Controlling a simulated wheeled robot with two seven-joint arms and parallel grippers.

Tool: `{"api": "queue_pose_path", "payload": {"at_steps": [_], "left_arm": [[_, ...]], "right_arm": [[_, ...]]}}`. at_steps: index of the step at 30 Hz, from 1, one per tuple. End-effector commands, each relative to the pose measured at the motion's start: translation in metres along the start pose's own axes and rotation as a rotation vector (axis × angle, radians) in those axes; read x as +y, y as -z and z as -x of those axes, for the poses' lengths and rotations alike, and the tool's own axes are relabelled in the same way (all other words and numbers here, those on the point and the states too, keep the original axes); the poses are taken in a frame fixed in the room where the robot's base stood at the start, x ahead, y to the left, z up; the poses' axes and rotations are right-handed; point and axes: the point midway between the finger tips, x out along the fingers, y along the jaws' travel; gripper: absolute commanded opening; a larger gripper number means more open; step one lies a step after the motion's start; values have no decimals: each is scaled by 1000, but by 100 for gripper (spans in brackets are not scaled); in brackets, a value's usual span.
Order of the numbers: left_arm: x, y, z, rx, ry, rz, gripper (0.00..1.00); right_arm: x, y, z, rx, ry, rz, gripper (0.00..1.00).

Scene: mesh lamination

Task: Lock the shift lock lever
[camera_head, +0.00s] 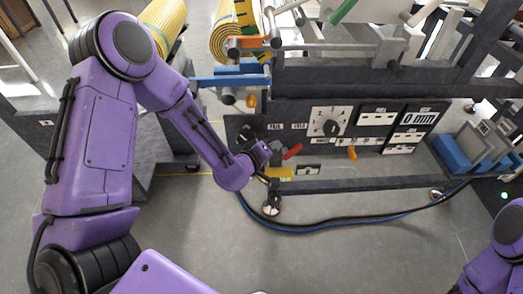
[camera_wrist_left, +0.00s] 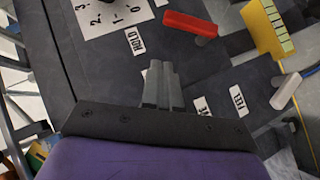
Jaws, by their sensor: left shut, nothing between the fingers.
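No readable label marks the shift lock lever, so I cannot tell which control it is. A red lever (camera_head: 292,151) sticks out of the dark control panel (camera_head: 285,112), just right of my left gripper (camera_head: 268,148). In the left wrist view, the red lever (camera_wrist_left: 190,25) lies beyond and right of the fingertips. My left gripper (camera_wrist_left: 160,72) is shut and empty close to the panel face, apart from the red lever. A yellow block (camera_wrist_left: 268,32) is farther right; it also shows in the head view (camera_head: 279,172). My right gripper is out of view.
A white dial plate with a black knob (camera_head: 328,125) and an orange lever (camera_head: 352,154) are to the right on the panel. A pale peg (camera_wrist_left: 287,91) stands beside a label. Metal rollers and bars overhang the panel. A dark hose (camera_head: 330,224) lies below on open floor.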

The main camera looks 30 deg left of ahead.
Motion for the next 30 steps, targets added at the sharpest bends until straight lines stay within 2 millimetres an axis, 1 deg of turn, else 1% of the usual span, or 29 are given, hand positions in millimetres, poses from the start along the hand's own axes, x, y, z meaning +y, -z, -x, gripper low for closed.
{"api": "queue_pose_path", "payload": {"at_steps": [1, 3, 6, 9, 13, 26, 28, 29, 30], "left_arm": [[1, 1, 12, 1, 0, 2, 0], [2, 1, 26, 1, 0, 2, 0], [2, 1, 42, 2, 1, 1, 0], [2, 1, 51, 3, 1, 2, 0], [2, 0, 55, 2, 1, 1, 0], [2, 0, 54, 2, 1, 0, 0], [1, 0, 54, 1, 3, -23, 0], [-1, 1, 54, 6, 16, -44, 0], [-9, 5, 55, 26, 58, -75, 0]], "right_arm": [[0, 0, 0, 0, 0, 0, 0], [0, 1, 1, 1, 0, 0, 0], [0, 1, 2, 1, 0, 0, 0], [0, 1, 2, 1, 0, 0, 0], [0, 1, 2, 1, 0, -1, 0], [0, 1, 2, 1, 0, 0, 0], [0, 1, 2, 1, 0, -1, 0], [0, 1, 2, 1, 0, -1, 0], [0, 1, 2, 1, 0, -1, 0]]}}
